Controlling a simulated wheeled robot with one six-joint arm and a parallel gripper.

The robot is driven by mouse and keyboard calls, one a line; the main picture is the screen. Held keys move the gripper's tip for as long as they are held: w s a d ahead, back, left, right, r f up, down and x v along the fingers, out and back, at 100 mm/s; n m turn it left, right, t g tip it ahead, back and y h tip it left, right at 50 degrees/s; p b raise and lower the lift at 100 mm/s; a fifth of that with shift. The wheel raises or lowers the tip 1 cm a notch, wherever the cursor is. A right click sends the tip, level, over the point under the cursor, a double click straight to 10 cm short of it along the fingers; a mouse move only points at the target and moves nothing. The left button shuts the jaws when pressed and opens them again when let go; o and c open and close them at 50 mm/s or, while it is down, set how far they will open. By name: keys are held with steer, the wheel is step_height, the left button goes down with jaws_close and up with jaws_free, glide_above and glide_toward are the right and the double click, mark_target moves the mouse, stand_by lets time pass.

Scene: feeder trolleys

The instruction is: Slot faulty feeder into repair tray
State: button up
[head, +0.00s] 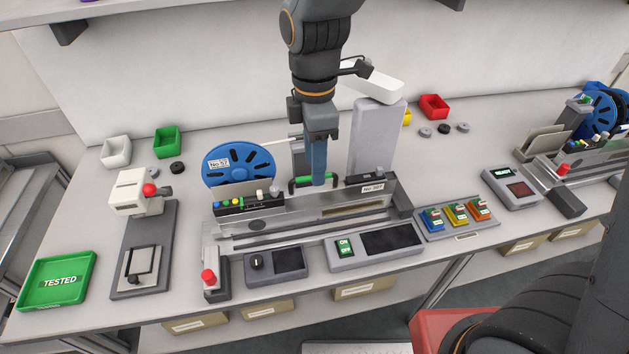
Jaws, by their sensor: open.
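A feeder (301,208) with a long grey body, a blue reel (239,166) marked No.57 and a green handle (300,183) sits in a bench fixture at the middle of the table. My gripper (319,181) points down right at the feeder's top, at the right end of the green handle. Its jaws are open. I cannot tell whether the fingers straddle the handle. A repair tray is not identifiable in this view.
A green TESTED tray (57,281) lies at the left end of the bench (105,215). A white press (135,190) stands beside it. A grey column (375,140) rises close behind the feeder. Control panels (375,243) line the front. Another feeder (592,140) stands at the far right.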

steer(key=b, duration=0.6)
glide_above(304, 203)
steer(key=w+d, duration=0.2)
steer(key=f, duration=0.7)
steer(key=shift+s+d, duration=0.1)
steer(key=shift+d, duration=0.1)
steer(key=shift+f+p, duration=0.65)
steer(key=shift+f, duration=3.2)
jaws_close()
steer(key=shift+s+a+p, duration=0.25)
steer(key=shift+a+p, duration=0.05)
steer(key=shift+a, duration=0.9)
jaws_free()
